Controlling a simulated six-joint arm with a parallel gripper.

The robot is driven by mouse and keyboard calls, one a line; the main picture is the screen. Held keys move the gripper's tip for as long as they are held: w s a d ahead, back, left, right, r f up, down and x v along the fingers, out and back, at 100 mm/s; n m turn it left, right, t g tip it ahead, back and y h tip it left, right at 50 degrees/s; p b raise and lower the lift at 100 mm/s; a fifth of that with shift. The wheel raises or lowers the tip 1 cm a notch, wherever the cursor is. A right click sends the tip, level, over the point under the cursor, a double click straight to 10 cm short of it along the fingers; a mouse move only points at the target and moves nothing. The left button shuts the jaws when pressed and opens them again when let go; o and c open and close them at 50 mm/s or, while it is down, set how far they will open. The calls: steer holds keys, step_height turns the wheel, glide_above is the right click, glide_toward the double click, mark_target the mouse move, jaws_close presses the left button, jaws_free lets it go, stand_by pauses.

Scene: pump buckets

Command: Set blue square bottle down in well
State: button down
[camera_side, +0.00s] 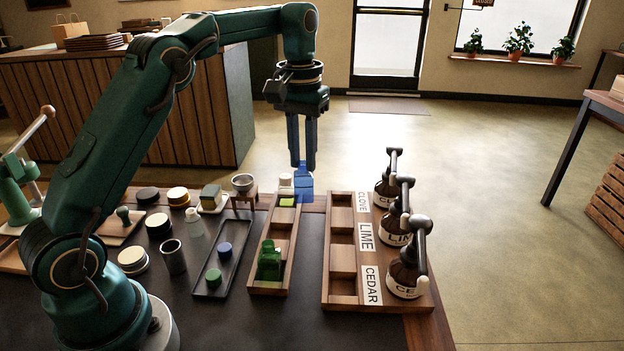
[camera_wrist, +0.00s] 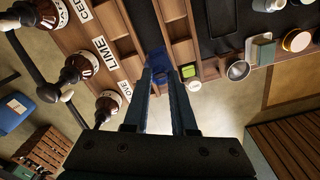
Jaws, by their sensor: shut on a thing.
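The blue square bottle (camera_side: 305,184) is between the fingers of my gripper (camera_side: 303,166), which points straight down and is shut on it. In the wrist view the bottle (camera_wrist: 156,60) shows beyond the fingertips (camera_wrist: 160,72). It is near the back end of the narrow wooden tray (camera_side: 257,285), at its right side. How high its base is cannot be told. The labelled wooden rack (camera_side: 328,285) on the right has several wells on its left side, and they look empty. A green bottle (camera_side: 269,263) stands in the narrow tray's front well.
Pump bottles (camera_side: 405,275) stand along the rack's right side, behind labels CLOVE, LIME and CEDAR. A green square piece (camera_side: 287,202) and a white-capped item (camera_side: 285,181) are close left of the blue bottle. A black tray (camera_side: 207,286) and several jars lie further left.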

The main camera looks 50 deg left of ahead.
steer(key=w+d+f+m, duration=0.1)
steer(key=w+d+f, duration=0.2)
steer(key=d+f, duration=0.2)
steer(key=shift+w+d+f, duration=0.4)
steer(key=shift+d, duration=0.65)
steer(key=shift+f, duration=0.25)
steer(key=shift+f, duration=0.65)
steer(key=shift+f, duration=0.35)
stand_by(0.8)
steer(key=c, duration=0.6)
jaws_free()
steer(key=shift+c, duration=0.2)
